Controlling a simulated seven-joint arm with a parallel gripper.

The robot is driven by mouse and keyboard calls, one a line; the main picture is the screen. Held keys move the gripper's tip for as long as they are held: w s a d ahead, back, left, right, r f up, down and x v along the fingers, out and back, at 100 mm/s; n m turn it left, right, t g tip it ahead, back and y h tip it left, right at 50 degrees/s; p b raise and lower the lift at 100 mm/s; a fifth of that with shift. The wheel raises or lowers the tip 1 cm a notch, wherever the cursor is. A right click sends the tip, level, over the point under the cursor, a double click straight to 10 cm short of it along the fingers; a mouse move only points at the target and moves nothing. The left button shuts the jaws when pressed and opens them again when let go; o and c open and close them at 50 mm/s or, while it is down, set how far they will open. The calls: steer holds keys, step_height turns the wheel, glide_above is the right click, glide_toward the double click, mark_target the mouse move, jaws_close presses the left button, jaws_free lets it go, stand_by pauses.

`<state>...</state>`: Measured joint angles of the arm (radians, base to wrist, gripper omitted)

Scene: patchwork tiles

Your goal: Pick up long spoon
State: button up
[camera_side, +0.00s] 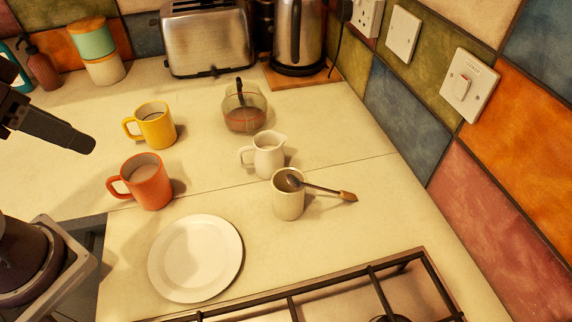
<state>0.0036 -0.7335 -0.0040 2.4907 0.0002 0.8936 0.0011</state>
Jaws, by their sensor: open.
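The long spoon (322,188) has a dark metal bowl and shaft and a light wooden handle end. Its bowl lies over the mouth of a cream cup (288,204), and its handle sticks out to the right past the rim. I cannot tell whether the bowl dips inside the cup. My gripper (82,143) is at the left edge, partly out of frame, far to the left of the spoon and apart from everything. It is open and nothing shows in it.
A white jug (266,156) stands just behind the cup. An orange mug (147,184), a yellow mug (155,128) and a glass pot (246,110) stand farther left and back. A white plate (195,258) lies in front, beside the hob (330,298). Counter right of the spoon is clear.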

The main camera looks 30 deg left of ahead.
steer(key=w+d+m, duration=0.2)
steer(key=w+d, duration=0.2)
steer(key=w, duration=0.4)
steer(key=m+g+h, duration=0.3)
steer(key=m+h, duration=0.1)
steer(key=m, duration=0.1)
glide_toward(338, 192)
step_height(338, 192, down, 2)
steer(key=w, duration=0.1)
steer(key=x, duration=0.8)
steer(key=shift+s+d+f, duration=0.15)
steer(key=shift+s+d, duration=0.05)
steer(key=shift+d, duration=0.15)
steer(key=shift+c, duration=0.4)
jaws_close()
